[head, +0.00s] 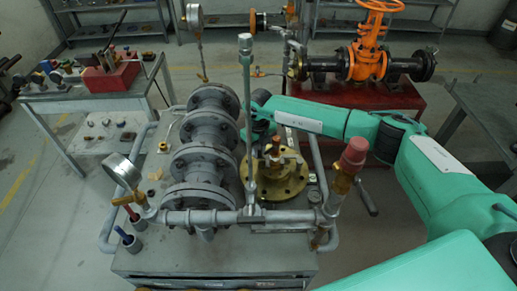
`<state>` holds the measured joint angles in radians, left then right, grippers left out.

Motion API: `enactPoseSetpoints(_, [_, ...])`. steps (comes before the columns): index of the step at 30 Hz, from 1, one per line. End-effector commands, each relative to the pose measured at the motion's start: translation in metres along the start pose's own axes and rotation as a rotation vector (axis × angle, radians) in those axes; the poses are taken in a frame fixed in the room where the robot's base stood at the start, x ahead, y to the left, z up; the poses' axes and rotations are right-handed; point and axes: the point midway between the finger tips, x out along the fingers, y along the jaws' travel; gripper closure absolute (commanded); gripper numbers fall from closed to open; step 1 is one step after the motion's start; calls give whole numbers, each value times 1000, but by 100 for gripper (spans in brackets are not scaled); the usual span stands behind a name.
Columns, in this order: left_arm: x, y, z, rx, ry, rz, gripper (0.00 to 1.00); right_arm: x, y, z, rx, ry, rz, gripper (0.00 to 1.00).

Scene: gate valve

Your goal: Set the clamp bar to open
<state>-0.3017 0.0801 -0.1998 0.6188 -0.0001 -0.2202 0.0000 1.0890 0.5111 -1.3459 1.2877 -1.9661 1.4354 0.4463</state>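The grey test bench (150,255) carries a row of flanged grey pipe sections and a round brass flange (292,188) with a brass fitting on top. A tall thin grey upright bar (248,90) stands between them, and a bar with a dark handle (367,197) sticks out at the bench's right side. I cannot tell for sure which one is the clamp bar. My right arm comes in from the right, and my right gripper (260,122) is beyond the brass flange, beside the upright bar. Its fingers are partly hidden and too small to read. My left gripper is not in view.
A pressure gauge (123,170) and a red-capped brass valve (351,160) rise at the bench's front corners. Another gauge (194,17) stands at the back. An orange gate valve (369,60) sits on a red stand behind. A tool table (75,100) is at left.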

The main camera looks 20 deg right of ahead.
Motion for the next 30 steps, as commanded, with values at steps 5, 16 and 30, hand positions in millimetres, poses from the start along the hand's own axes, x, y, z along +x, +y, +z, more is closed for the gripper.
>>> enactPoseSetpoints(5, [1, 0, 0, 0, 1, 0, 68, 0, 0, 0, 2, -1, 0, 100])
enactPoseSetpoints(16, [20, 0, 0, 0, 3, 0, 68, 3, -15, 14, 133, -2, 0, 100])
enactPoseSetpoints(30, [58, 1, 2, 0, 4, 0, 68, 2, -69, 40, 556, -2, 0, 100])
